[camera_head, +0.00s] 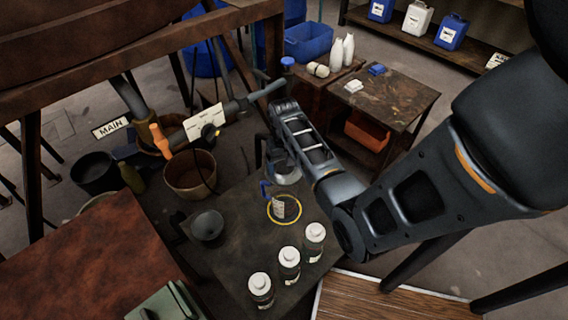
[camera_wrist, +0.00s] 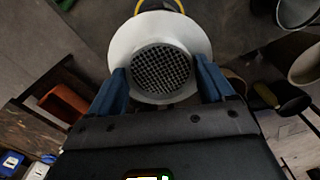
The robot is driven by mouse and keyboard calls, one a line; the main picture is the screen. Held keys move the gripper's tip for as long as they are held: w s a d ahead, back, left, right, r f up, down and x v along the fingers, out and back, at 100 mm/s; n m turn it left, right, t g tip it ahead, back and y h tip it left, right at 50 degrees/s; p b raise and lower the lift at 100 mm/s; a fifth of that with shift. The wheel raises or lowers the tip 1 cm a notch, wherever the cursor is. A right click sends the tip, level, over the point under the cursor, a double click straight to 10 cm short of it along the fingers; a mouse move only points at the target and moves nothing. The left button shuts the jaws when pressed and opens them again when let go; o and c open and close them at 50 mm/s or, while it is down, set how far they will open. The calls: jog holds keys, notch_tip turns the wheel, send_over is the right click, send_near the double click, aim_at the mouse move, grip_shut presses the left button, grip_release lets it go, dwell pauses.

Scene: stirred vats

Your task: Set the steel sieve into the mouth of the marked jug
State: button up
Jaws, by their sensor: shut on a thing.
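My gripper (camera_wrist: 163,72) is shut on the steel sieve (camera_wrist: 122,45), with one blue finger on each side of it. The sieve has a broad pale round rim and a dark mesh in the middle. In the wrist view a yellow arc shows past the sieve's far edge, mostly hidden. In the head view a yellow ring (camera_head: 284,224) with a pale patch inside is on the dark table; it looks like the mark of the jug, whose body I cannot make out. A shiny steel vessel shows just behind it, partly covered by my arm.
Three white-capped bottles (camera_head: 289,263) stand in a row at the dark table's (camera_head: 235,265) front right. A grey jug (camera_head: 208,225) stands at its left. Buckets (camera_head: 190,174) stand on the floor behind. A side table (camera_head: 395,95) holds small blue and white items.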

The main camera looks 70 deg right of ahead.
aim_at(284, 170)
jog(key=shift+f+b, duration=2.65)
jog(key=shift+f, duration=0.75)
jog(key=shift+p, duration=0.4)
jog(key=shift+f+b, duration=0.7)
jog(key=shift+f, duration=0.6)
jog(key=o, duration=0.9)
jog(key=shift+o, duration=0.2)
